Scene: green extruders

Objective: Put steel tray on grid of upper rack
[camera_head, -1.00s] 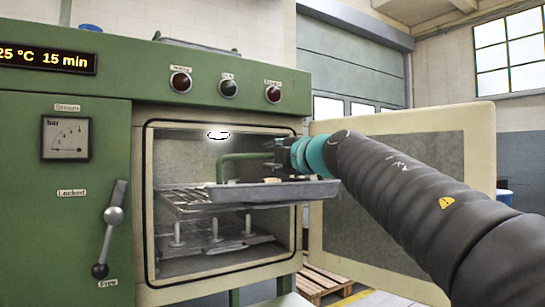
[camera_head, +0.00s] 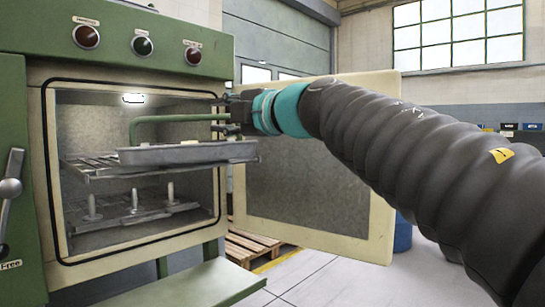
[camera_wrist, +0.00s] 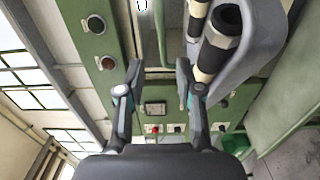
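The steel tray (camera_head: 185,153), shallow and grey with a green bar handle (camera_head: 165,119), lies level on the wire grid of the upper rack (camera_head: 92,170) in the oven chamber. Its right end sticks out past the front opening. My gripper (camera_head: 222,116) is at the right end of the handle, just outside the opening. In the wrist view the two fingers (camera_wrist: 156,88) stand wide apart with nothing clearly held between them. The join of fingertips and handle is too small to judge in the head view.
The oven door (camera_head: 320,190) stands open to the right, behind my arm. A lower rack (camera_head: 130,218) with upright posts sits below the tray. A green shelf (camera_head: 190,285) juts out under the oven. A wooden pallet (camera_head: 250,246) lies on the floor.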

